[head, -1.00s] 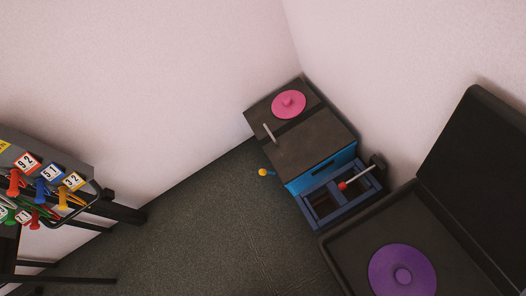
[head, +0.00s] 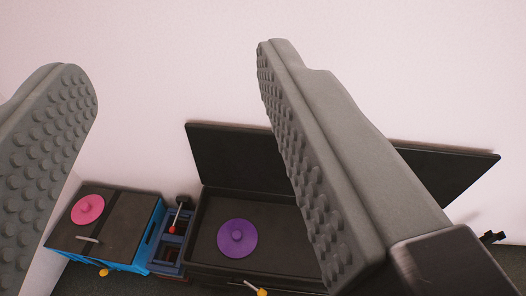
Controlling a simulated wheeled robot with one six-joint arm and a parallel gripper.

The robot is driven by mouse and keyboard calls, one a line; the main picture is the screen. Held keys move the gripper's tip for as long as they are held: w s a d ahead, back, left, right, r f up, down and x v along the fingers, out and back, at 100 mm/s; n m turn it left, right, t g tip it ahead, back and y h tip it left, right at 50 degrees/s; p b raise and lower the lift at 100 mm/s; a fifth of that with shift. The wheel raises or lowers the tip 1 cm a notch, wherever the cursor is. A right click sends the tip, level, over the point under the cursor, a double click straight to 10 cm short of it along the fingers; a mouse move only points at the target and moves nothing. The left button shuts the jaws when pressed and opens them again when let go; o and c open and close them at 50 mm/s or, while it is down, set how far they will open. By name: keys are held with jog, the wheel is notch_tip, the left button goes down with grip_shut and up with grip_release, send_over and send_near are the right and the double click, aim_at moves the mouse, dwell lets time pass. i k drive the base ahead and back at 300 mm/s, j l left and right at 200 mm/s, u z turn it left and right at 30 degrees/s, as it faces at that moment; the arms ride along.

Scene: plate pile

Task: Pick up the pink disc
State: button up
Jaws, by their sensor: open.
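The pink disc (head: 88,209) has a small raised knob. It lies flat on the dark top of a blue cabinet (head: 153,233) at the lower left of the head view. My gripper (head: 178,85) is open, with its two grey studded fingers wide apart in the foreground. Nothing is between the fingertips. The disc shows beyond the left finger, apart from it, and is fully visible.
A purple disc (head: 237,238) lies in a dark open case (head: 207,217) with a raised lid, right of the cabinet. A blue bin with a red-tipped lever (head: 173,230) stands between them. A pale wall rises behind. The right finger hides part of the case.

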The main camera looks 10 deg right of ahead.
aim_at(90, 208)
jog(key=u, duration=1.2)
